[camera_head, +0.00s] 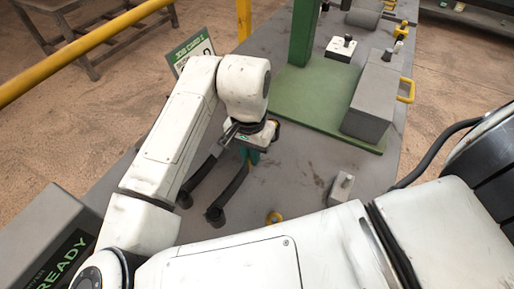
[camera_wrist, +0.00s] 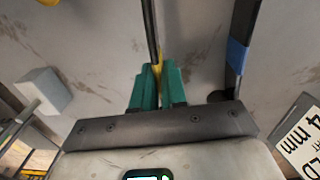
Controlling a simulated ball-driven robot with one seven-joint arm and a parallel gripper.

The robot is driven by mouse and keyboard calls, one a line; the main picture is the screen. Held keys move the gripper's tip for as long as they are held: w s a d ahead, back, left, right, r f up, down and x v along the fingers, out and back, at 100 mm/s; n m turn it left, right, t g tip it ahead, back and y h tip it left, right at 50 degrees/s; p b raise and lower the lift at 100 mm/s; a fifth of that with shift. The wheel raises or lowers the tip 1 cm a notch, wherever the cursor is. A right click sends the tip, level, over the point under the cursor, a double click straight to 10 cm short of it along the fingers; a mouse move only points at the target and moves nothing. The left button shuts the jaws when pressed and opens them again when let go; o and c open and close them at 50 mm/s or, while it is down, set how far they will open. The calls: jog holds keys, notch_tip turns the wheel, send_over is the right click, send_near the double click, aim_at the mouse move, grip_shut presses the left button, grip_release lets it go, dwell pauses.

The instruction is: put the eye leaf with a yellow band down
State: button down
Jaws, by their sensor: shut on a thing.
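My gripper (camera_head: 250,157), with green fingers, is shut on a thin dark leaf (camera_head: 236,188). In the wrist view, the fingers of my gripper (camera_wrist: 158,88) close around the yellow band (camera_wrist: 158,68) of this leaf (camera_wrist: 150,25), which is seen edge-on. In the head view the leaf slants down and left over the grey table, ending in a dark rounded eye. I cannot tell whether it touches the table. My wrist and arm hide its upper part.
A second dark leaf (camera_head: 199,176) with a blue band (camera_wrist: 237,54) is close beside the held one. A small grey block (camera_head: 342,187) and a yellow ring (camera_head: 273,217) are on the table. A green press base (camera_head: 310,95) and job card (camera_head: 192,50) stand behind.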

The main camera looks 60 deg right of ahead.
jog(key=shift+w+a+f, duration=0.15)
jog(key=shift+w+f, duration=0.1)
jog(key=shift+f, duration=1.6)
jog(key=shift+f, duration=0.15)
jog(key=c, duration=1.2)
grip_release()
jog(key=shift+o, duration=0.2)
notch_tip(320, 180, up, 12)
jog(key=shift+w, duration=0.15)
